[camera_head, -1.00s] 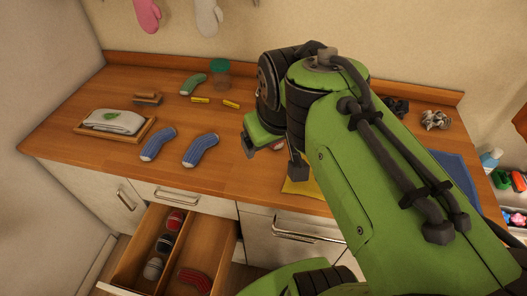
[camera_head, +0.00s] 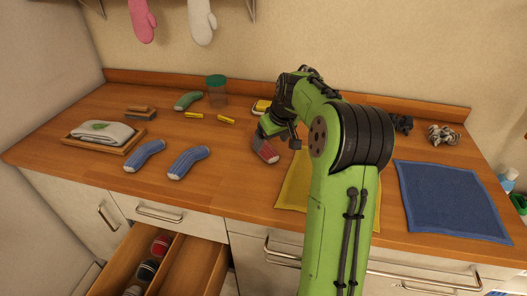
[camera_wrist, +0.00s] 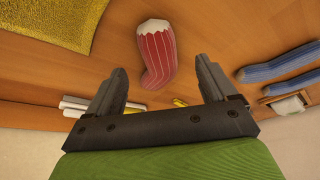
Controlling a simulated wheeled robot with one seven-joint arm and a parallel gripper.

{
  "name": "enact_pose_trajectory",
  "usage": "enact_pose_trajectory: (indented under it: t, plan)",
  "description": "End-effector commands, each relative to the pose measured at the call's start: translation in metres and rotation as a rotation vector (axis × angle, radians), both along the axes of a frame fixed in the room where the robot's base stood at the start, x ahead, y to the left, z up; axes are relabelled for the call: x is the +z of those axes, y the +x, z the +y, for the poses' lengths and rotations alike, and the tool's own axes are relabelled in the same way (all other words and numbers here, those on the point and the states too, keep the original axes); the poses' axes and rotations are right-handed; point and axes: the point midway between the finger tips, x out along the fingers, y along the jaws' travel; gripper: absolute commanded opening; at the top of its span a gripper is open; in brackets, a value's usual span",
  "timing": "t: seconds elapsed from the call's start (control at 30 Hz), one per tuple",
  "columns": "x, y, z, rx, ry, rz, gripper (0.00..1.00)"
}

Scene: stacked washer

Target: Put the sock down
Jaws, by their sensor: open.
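A red striped sock with a pale end (camera_head: 264,150) lies on the wooden counter, left of the yellow cloth (camera_head: 296,190). In the wrist view the sock (camera_wrist: 157,50) lies ahead of and between my spread fingers, with gaps on both sides. My gripper (camera_head: 279,137) is low over the counter at the sock's far end, and it also shows in the wrist view (camera_wrist: 161,66), open. The arm hides part of the yellow cloth. Whether the fingertips touch the sock cannot be told.
Two blue socks (camera_head: 188,163) lie to the left, near a wooden tray (camera_head: 123,150) with a folded cloth. A blue cloth (camera_head: 452,200) is at right. An open divided drawer (camera_head: 172,250) juts out below.

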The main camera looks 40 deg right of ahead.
Motion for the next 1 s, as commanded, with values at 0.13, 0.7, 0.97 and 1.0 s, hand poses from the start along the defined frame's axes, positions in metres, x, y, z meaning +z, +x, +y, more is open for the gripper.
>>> enact_pose_trajectory:
  t: [0.13, 0.7, 0.97, 1.0]
  plan:
    - [-0.013, 0.006, 0.0, 0.0, 0.0, -0.001, 0.85]
    - [-0.051, 0.024, -0.003, 0.0, -0.001, -0.001, 0.67]
    - [-0.051, 0.024, -0.003, 0.0, -0.001, -0.001, 0.27]
    - [-0.051, 0.024, -0.003, 0.0, -0.001, -0.001, 0.25]
